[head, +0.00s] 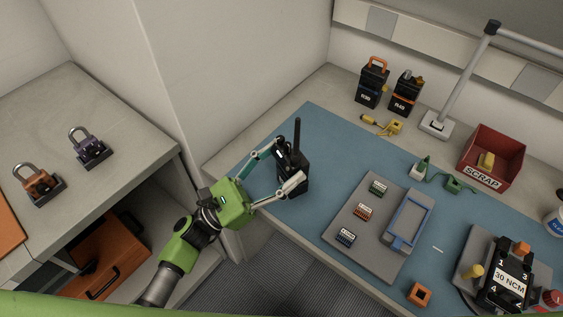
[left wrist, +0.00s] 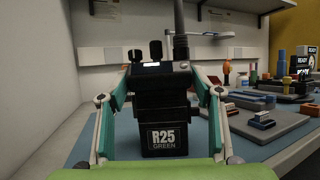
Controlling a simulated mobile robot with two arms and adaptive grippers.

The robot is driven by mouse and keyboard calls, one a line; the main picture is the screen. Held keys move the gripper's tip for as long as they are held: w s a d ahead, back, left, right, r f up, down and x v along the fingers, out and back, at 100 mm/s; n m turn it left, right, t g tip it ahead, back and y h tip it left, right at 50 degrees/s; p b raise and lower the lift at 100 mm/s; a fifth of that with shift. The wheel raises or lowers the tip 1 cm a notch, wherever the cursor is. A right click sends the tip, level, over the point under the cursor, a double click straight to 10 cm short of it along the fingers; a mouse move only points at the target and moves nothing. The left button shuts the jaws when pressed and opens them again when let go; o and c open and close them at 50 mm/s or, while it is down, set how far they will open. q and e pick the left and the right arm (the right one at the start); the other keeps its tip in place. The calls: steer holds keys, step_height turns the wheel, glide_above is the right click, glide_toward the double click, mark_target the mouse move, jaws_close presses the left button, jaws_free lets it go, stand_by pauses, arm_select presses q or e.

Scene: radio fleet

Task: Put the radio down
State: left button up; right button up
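The radio (head: 293,170) is black with a tall antenna and stands upright at the left end of the blue mat (head: 335,135). In the left wrist view the radio (left wrist: 165,120) faces me with a label reading R25 GREEN. My left gripper (head: 284,165) has one finger on each side of the radio and is shut on it; both fingers also show in the left wrist view (left wrist: 160,85). The radio's base is at or just over the mat; I cannot tell whether it touches. My right gripper is out of view.
A grey tray (head: 345,215) with small packs and a blue frame lies right of the radio. Two more radios (head: 372,82) (head: 405,93) stand behind, near a yellow tool (head: 390,127). A red scrap bin (head: 504,146) and a 30 NCM device (head: 508,277) are at right. Padlocks (head: 92,150) sit on the left counter.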

arm_select(q)
steer(key=shift+o, duration=0.6)
steer(key=shift+r, duration=0.15)
steer(key=b+v, duration=0.3)
steer(key=v, duration=0.9)
steer(key=shift+a, duration=0.1)
